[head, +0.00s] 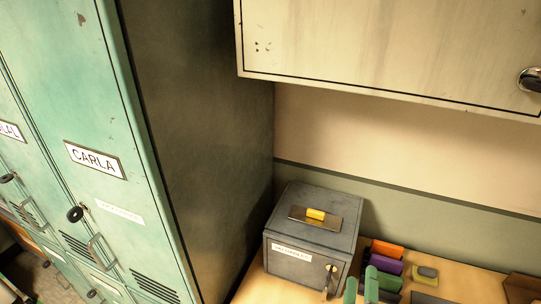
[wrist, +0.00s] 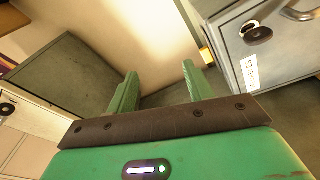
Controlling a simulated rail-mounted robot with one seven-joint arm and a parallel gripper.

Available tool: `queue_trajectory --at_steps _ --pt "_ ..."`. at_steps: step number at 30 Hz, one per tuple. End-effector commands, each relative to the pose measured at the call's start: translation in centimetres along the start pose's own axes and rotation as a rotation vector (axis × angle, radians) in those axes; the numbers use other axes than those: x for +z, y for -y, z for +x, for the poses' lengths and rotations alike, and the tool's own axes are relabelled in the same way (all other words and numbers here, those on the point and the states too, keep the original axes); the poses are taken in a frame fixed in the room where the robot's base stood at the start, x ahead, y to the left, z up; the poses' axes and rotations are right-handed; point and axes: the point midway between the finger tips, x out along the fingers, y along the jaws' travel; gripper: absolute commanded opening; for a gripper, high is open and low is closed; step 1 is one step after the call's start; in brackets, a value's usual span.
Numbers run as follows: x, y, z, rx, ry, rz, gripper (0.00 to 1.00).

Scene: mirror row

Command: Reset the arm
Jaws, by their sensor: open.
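My gripper (wrist: 160,90) is open in the wrist view, its two green fingers apart with nothing visible between them. In the head view, the green fingertips of my gripper (head: 361,287) show at the bottom edge, in front and to the right of a grey metal box. The rest of my arm is out of frame there.
The grey box (head: 283,252) stands on the wooden counter with a yellow piece (head: 316,214) on top; it also seems to show in the wrist view (wrist: 280,45). Orange (head: 387,250) and purple (head: 387,267) blocks lie close right. Teal lockers (head: 120,215) stand left; a cabinet (head: 390,45) overhangs.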

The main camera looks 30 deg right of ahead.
Motion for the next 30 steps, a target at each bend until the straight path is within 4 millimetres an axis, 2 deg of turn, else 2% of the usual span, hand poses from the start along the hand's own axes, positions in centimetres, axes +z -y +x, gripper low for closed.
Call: queue_trajectory --at_steps 1,4,8,9,12,15,18,21,24,30 --pt "-2.6 -2.0 0.4 0.014 -0.032 0.067 0.52" --pt "-8.1 -5.8 0.7 0.024 -0.105 0.245 0.52" --pt "-17.2 -12.5 -0.2 0.006 -0.249 0.543 0.52" --pt "-20.1 -14.7 -0.9 -0.012 -0.302 0.64 0.52" --pt "-26.9 -20.2 -3.6 -0.077 -0.442 0.872 0.52" --pt "-32.9 -25.6 -7.3 -0.173 -0.589 1.079 0.52" --pt "-37.1 -30.2 -11.3 -0.277 -0.721 1.236 0.52" --pt "-39.6 -33.2 -14.5 -0.367 -0.817 1.337 0.52" --pt "-40.8 -34.8 -16.4 -0.421 -0.87 1.387 0.52" --pt "-41.1 -35.2 -17.1 -0.44 -0.888 1.403 0.52"
